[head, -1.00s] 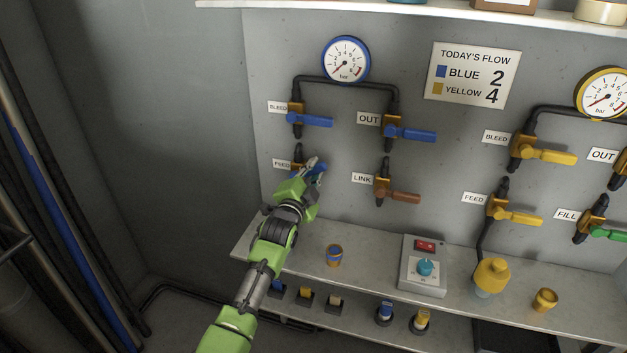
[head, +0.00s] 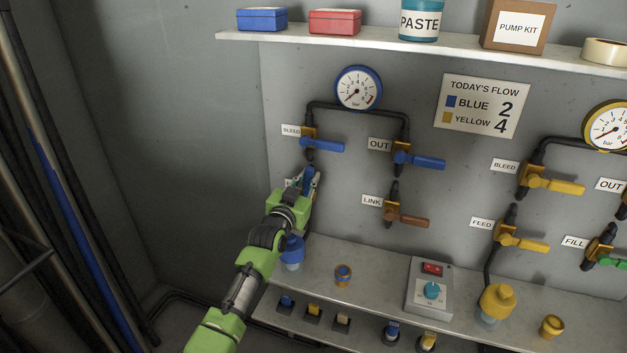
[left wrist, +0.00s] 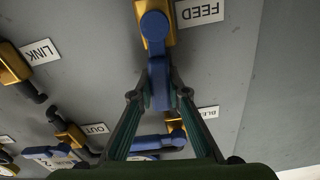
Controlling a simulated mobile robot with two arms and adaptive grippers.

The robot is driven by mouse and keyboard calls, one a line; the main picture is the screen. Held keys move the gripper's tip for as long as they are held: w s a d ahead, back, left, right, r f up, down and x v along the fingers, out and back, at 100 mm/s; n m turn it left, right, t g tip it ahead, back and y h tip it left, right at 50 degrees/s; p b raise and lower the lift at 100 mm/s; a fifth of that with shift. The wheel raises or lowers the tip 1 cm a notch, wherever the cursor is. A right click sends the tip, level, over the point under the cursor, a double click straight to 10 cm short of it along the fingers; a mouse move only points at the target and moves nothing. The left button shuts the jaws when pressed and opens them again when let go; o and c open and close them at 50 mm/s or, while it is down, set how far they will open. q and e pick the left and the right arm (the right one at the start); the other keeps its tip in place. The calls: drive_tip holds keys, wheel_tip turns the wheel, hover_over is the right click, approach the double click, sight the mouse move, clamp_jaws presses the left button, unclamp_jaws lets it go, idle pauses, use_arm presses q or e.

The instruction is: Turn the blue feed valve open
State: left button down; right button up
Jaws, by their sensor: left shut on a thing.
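The blue feed valve's lever (head: 308,176) is at the left of the panel in the head view, below the blue bleed valve (head: 322,145). My left gripper (head: 309,186) is on it and partly hides the valve and its label. In the left wrist view the lever (left wrist: 157,65) lies between the fingers of my left gripper (left wrist: 160,95), which is shut on it. The lever runs from its brass body (left wrist: 168,38) beside the FEED label (left wrist: 200,11) toward the bleed valve, about in line with the pipe. My right gripper is not in view.
The blue bleed lever (left wrist: 150,142) is close beyond my fingertips. The blue out valve (head: 420,160) and brown link valve (head: 405,218) are to the right. Below are a blue-capped bottle (head: 292,250), a small cup (head: 343,274) and a control box (head: 429,287) on the shelf.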

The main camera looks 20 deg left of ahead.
use_arm(q)
drive_tip(key=shift+a+n, duration=0.5)
drive_tip(key=shift+n, duration=0.4)
drive_tip(key=c, duration=1.9)
unclamp_jaws()
drive_tip(key=s, duration=1.2)
drive_tip(key=shift+a, duration=0.25)
drive_tip(key=shift+f, duration=0.1)
